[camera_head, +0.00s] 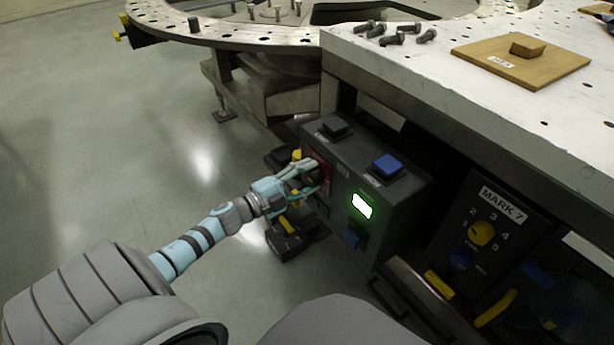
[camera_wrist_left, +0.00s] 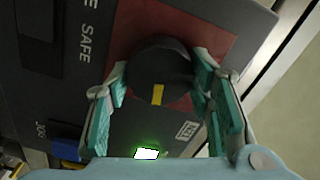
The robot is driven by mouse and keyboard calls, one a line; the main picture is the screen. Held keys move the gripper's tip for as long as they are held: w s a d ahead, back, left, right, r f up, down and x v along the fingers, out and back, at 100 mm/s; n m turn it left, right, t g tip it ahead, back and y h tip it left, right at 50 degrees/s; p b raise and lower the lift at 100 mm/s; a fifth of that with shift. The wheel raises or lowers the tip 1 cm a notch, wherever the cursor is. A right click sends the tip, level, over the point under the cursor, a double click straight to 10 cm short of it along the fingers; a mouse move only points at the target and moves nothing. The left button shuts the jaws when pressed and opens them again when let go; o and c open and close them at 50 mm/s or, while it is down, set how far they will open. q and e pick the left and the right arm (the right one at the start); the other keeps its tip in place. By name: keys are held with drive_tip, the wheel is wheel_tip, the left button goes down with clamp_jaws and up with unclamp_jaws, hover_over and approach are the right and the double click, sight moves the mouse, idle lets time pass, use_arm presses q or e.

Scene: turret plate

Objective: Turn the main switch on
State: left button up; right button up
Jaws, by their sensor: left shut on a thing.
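The main switch is a round black knob (camera_wrist_left: 158,68) with a yellow mark, on a red plate (camera_wrist_left: 215,40) in the left wrist view. In the head view the red plate (camera_head: 325,176) shows on the left face of the dark control box (camera_head: 345,235), and the knob is hidden behind my fingers. My left gripper (camera_head: 308,178) is at that face. In the left wrist view its two teal-padded fingers (camera_wrist_left: 162,80) lie on either side of the knob, shut on it. The yellow mark points down in that view. My right gripper is not in view.
The box carries a green-lit window (camera_head: 362,206), a blue top button (camera_head: 387,165) and a black top button (camera_head: 334,127). A white worktable (camera_head: 480,105) with bolts overhangs it. A MARK 7 panel (camera_head: 490,225) stands to the right. Open floor lies left.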

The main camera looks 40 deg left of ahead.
use_arm(q)
drive_tip(key=shift+m, duration=1.1)
drive_tip(key=o, duration=1.2)
drive_tip(key=shift+c, duration=0.2)
drive_tip(key=shift+s, duration=0.15)
drive_tip(key=v, duration=1.1)
drive_tip(key=shift+s, duration=0.3)
drive_tip(key=shift+a, duration=0.1)
